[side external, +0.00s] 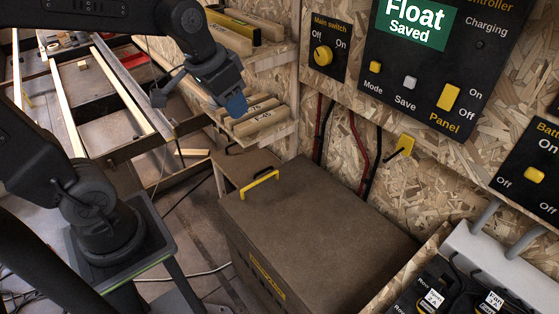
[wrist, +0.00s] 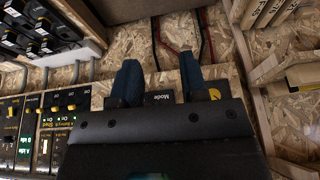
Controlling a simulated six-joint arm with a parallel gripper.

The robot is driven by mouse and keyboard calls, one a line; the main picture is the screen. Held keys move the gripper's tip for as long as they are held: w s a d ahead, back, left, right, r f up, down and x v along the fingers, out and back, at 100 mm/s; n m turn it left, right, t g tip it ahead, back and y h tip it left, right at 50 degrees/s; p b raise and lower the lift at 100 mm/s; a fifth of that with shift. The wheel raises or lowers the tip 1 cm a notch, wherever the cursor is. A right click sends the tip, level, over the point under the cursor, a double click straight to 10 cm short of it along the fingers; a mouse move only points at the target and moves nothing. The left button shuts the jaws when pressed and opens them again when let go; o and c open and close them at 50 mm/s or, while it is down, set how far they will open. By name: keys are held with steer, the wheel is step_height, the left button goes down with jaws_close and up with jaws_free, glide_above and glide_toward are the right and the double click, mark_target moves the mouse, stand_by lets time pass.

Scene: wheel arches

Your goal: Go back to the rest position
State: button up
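My gripper (side external: 236,104) hangs in the air in the side external view, left of the wall panels and above the grey-brown box. Only one blue fingertip shows clearly there. In the wrist view both dark blue fingers stand apart with nothing between them, so my gripper (wrist: 160,77) is open and empty. The controller panel (side external: 485,70) on the wall has a green display (side external: 416,22) reading "Float Saved". A black panel edge marked "Mode" (wrist: 159,98) shows behind the fingers in the wrist view.
A box (side external: 310,215) with a yellow handle (side external: 260,184) stands below. Wooden shelves with labelled blocks (side external: 262,115) are close behind my gripper. The main switch panel (side external: 326,45) and a yellow wall piece (side external: 405,145) are to the right. A fuse box (side external: 450,285) is lower right.

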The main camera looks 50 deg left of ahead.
steer(key=s+d+t, duration=0.1)
steer(key=s+d, duration=0.2)
steer(key=s, duration=0.5)
steer(key=shift+s+r, duration=0.2)
steer(key=shift+o, duration=0.2)
stand_by(2.0)
